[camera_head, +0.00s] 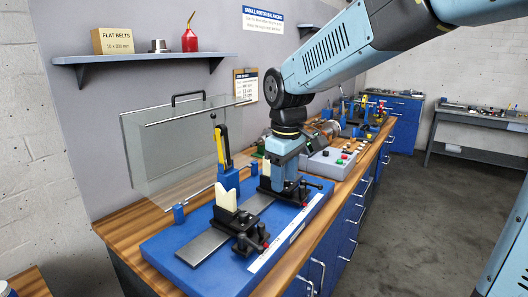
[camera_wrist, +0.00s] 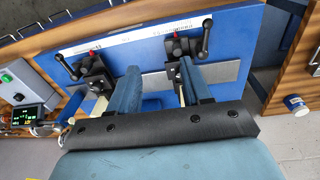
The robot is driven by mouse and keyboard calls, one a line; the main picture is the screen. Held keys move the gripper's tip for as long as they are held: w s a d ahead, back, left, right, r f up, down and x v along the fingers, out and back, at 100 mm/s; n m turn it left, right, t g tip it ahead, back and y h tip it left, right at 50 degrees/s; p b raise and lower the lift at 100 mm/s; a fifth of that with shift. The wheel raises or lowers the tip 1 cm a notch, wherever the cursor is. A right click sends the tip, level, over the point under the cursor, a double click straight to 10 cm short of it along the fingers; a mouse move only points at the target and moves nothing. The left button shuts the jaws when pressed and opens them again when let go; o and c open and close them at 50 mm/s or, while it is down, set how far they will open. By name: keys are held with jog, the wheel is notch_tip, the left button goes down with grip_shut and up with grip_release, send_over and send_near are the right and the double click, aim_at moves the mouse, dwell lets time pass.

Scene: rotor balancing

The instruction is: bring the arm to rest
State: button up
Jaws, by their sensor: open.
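My gripper (camera_head: 283,178) points down over the blue balancing stand (camera_head: 165,247), close to its far support. In the wrist view its two fingers (camera_wrist: 158,80) are spread apart, with no rotor seen between them. Cream pieces, likely the far support's block, show beside and behind the fingers; I cannot tell whether they touch. The near support (camera_head: 227,195) has a cream block and black clamp and stands clear of my gripper. Two black clamps with levers (camera_wrist: 92,72) lie beyond the fingertips in the wrist view.
A clear guard with a black handle (camera_head: 187,97) stands raised behind the stand. A yellow-and-black upright (camera_head: 221,146) rises near my gripper. A grey control box (camera_head: 331,162) with buttons sits farther along the wooden bench. A shelf (camera_head: 150,58) hangs on the wall. The floor at right is clear.

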jog(key=s+d+r+m+t, duration=0.3)
jog(key=s+d+m, duration=0.7)
jog(key=s+d, duration=0.4)
jog(key=shift+s+d+m+t, duration=0.35)
jog(key=shift+d+t, duration=0.45)
jog(key=shift+d, duration=1.7)
